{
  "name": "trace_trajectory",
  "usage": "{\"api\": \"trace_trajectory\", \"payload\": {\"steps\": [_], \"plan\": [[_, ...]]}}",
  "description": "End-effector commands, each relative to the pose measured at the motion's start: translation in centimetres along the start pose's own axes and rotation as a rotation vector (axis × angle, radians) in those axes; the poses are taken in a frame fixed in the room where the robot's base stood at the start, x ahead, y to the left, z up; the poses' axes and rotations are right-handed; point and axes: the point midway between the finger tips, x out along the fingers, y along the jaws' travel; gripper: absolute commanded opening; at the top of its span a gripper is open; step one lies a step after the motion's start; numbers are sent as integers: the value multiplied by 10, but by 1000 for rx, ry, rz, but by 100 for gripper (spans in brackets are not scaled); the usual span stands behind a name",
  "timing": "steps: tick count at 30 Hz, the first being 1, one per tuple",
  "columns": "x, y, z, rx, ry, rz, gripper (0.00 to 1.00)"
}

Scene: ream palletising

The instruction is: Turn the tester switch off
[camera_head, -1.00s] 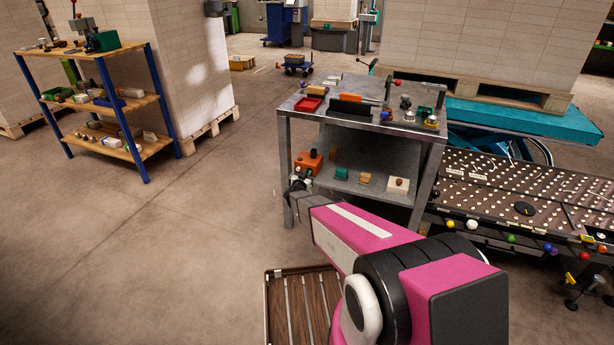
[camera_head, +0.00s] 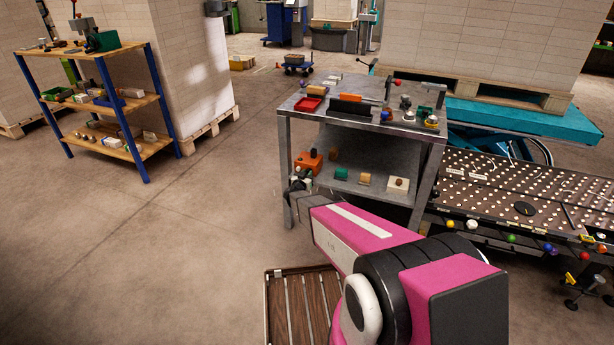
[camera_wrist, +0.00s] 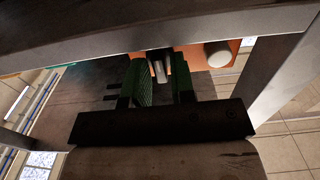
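The tester appears to be the orange box (camera_head: 308,162) at the left end of the grey bench's lower shelf. In the wrist view the orange box (camera_wrist: 195,57) is partly hidden behind my fingers. A small grey lever (camera_wrist: 160,71), which looks like its switch, shows between my fingertips. A round white knob (camera_wrist: 218,55) is to its right. My gripper (camera_wrist: 161,75) has its two green-padded fingers apart, on either side of the lever; contact cannot be made out. In the head view my gripper (camera_head: 299,184) is small, just in front of the box.
The grey bench (camera_head: 352,118) has a top and legs close around my gripper; its edge (camera_wrist: 130,32) crosses the wrist view. Several small blocks stand right of the box. A roller table (camera_head: 525,190) is at the right, a wooden shelf (camera_head: 100,95) at the left. The left floor is clear.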

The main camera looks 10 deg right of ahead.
Motion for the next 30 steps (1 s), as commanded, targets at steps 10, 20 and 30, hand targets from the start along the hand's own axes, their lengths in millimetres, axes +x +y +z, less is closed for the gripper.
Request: {"api": "trace_trajectory", "payload": {"steps": [10, 20, 30], "plan": [[-17, 0, -1, 1, 0, -1, 23], [-76, 1, -1, 0, -1, -2, 23], [-109, 0, 0, 0, 0, 0, 23]]}}
